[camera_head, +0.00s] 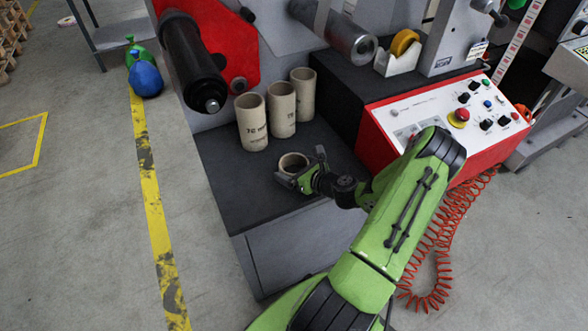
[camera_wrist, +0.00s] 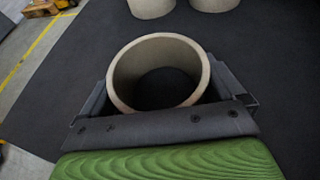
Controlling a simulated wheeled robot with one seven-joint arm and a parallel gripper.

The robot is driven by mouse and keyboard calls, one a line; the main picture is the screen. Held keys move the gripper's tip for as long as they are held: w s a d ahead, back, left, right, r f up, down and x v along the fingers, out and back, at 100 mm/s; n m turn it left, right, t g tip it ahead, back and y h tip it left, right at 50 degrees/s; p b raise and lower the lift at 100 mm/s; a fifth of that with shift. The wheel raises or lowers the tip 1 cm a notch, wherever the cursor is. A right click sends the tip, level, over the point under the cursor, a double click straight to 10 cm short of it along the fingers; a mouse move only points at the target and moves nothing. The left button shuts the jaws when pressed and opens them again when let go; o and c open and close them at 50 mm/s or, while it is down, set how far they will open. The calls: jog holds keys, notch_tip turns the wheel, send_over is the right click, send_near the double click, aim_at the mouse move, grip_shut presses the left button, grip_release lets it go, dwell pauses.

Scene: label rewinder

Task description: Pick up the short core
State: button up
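The short core (camera_head: 293,161) is a low tan cardboard ring standing upright on the dark shelf. In the wrist view the short core (camera_wrist: 118,85) is seen from above, with dark floor inside it. My gripper (camera_head: 303,167) is down at the core, with one finger on each side of its outer wall. In the wrist view my gripper (camera_wrist: 160,88) shows both dark fingers close against the core's left and right sides. I cannot tell whether they press on it or stand slightly apart. The core's lower side is partly hidden by the gripper.
Three taller tan cores, left (camera_head: 252,122), middle (camera_head: 282,109) and right (camera_head: 303,94), stand behind the short core on the dark shelf (camera_head: 225,185). A black roller (camera_head: 192,62) overhangs at the left. A red-sided control panel (camera_head: 450,120) stands to the right.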

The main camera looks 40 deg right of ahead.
jog(key=shift+c, duration=0.9)
notch_tip(320, 180, up, 10)
jog(key=p, duration=0.4)
